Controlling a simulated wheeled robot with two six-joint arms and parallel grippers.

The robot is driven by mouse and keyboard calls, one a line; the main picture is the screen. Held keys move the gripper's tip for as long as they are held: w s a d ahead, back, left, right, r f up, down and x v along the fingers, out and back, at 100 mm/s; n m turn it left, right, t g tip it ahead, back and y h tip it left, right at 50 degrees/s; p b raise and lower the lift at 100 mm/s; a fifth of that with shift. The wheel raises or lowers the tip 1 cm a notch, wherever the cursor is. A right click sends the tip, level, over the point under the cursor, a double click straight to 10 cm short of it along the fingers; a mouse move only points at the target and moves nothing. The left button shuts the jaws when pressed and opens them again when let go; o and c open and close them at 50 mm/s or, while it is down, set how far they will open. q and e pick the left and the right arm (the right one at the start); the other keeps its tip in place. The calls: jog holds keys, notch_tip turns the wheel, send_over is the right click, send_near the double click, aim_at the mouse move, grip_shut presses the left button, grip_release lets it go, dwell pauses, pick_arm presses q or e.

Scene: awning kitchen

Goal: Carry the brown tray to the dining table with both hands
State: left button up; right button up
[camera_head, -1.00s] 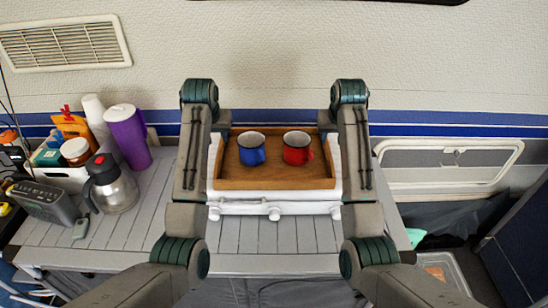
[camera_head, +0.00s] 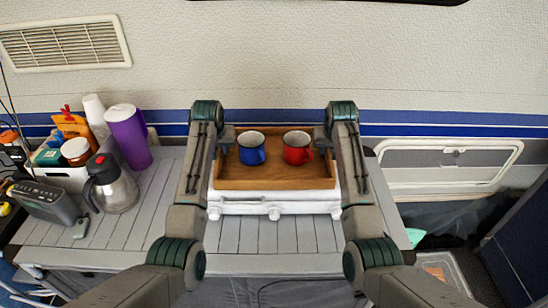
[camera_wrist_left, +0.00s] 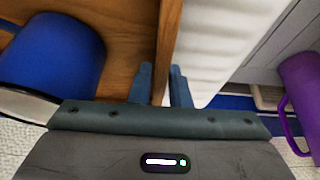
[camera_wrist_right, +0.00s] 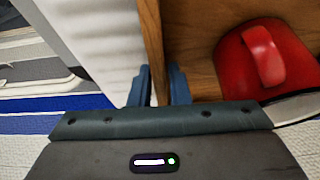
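The brown wooden tray (camera_head: 275,184) lies flat on a white box-like appliance (camera_head: 260,209) with knobs on the grey counter. A blue mug (camera_head: 251,150) and a red mug (camera_head: 297,149) stand upright in it. My left gripper (camera_head: 228,137) is at the tray's left wall; in the left wrist view its fingers (camera_wrist_left: 162,85) are close together with the wall between them. My right gripper (camera_head: 321,135) is at the right wall; in the right wrist view its fingers (camera_wrist_right: 160,85) have that wall between them. I cannot identify a dining table in view.
A steel jug (camera_head: 113,187), a purple tumbler (camera_head: 128,137), a dark radio-like device (camera_head: 45,203) and a white bin of items (camera_head: 63,177) crowd the counter's left. The wall is close behind the tray. The counter strip (camera_head: 270,238) in front is clear.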

pick_arm(q)
grip_shut()
pick_arm(e)
grip_shut()
pick_arm(q)
jog(key=shift+w+r, duration=0.1)
jog(key=shift+r, duration=0.05)
pick_arm(e)
jog(key=shift+w+r, duration=0.1)
jog(key=shift+r, duration=0.05)
